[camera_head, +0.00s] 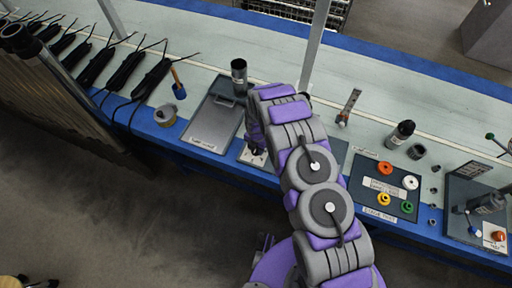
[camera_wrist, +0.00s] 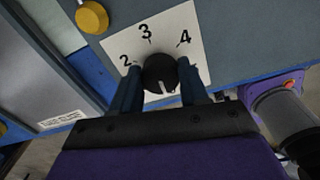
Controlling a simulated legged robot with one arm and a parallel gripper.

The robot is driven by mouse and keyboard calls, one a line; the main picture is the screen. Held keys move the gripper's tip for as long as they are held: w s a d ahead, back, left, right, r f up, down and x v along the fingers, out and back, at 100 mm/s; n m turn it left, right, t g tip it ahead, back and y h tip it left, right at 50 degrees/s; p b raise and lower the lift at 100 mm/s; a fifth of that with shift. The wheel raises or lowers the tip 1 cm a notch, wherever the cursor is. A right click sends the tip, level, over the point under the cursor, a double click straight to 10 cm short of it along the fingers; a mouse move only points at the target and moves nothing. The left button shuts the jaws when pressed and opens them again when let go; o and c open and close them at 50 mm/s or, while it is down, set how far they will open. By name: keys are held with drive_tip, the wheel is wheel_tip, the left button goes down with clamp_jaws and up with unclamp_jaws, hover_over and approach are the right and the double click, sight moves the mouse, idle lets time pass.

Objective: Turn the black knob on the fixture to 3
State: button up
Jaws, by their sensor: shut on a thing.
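The black knob (camera_wrist: 158,70) sits on a white dial plate (camera_wrist: 172,28) in the wrist view. The numbers 2, 3 and 4 show above it, with 3 at the top. A pale mark on the knob is near its lower edge, on the side away from the 3. My gripper (camera_wrist: 160,77) is shut on the knob, with one dark finger at each side. In the head view a corner of the dial plate (camera_head: 253,157) shows below my arm; the knob is mostly hidden there.
A yellow round part (camera_wrist: 92,17) is close to the dial plate's upper left. In the head view a grey tray (camera_head: 213,125) lies left of my arm, and a panel with coloured rings (camera_head: 367,170) lies right. Black bottles stand on the bench.

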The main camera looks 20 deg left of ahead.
drive_tip(key=shift+c, duration=1.2)
drive_tip(key=shift+r+p, duration=0.1)
drive_tip(key=shift+p, duration=0.25)
